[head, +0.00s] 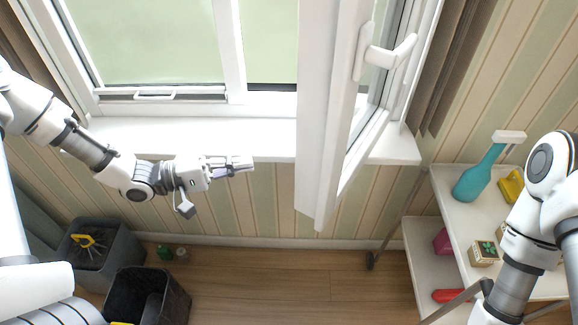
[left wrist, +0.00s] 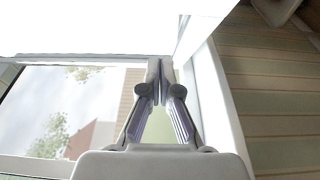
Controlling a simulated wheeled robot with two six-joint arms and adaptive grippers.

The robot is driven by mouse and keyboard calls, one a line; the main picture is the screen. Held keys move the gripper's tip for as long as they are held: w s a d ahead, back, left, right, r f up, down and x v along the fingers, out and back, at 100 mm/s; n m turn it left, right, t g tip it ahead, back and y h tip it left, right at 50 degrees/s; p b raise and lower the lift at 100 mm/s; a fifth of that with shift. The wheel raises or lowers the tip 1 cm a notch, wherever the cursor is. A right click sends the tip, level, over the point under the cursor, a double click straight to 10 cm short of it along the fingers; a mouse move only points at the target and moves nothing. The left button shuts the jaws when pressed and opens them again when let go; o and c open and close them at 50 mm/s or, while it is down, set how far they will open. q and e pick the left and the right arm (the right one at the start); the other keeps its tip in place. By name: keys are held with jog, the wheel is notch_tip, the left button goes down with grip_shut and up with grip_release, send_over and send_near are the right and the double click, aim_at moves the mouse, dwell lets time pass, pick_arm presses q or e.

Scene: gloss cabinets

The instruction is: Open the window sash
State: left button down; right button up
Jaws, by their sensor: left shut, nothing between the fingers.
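The window sash (head: 318,130) is a white frame standing swung into the room, at an angle to the window, on the right side of the opening. Its white lever handle (head: 392,52) is on the sash near the top. My left gripper (head: 250,163) is shut and empty, in front of the sill and left of the sash, apart from it in the head view. In the left wrist view the fingertips (left wrist: 160,66) are together, with a white frame and glass beyond. My right arm shows at the right edge of the head view; its gripper is out of view.
The white sill (head: 240,138) runs below the window. A left pane (head: 145,40) has a small handle at its bottom. Dark bins (head: 150,295) stand on the floor at lower left.

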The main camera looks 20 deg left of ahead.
pick_arm(q)
jog(key=w+d+p, duration=0.1)
jog(key=w+d, duration=0.1)
jog(key=d, duration=0.7)
jog(key=shift+w+d+p, duration=0.25)
jog(key=shift+d+p, duration=0.05)
jog(key=shift+p, duration=0.05)
jog(key=shift+f, duration=0.1)
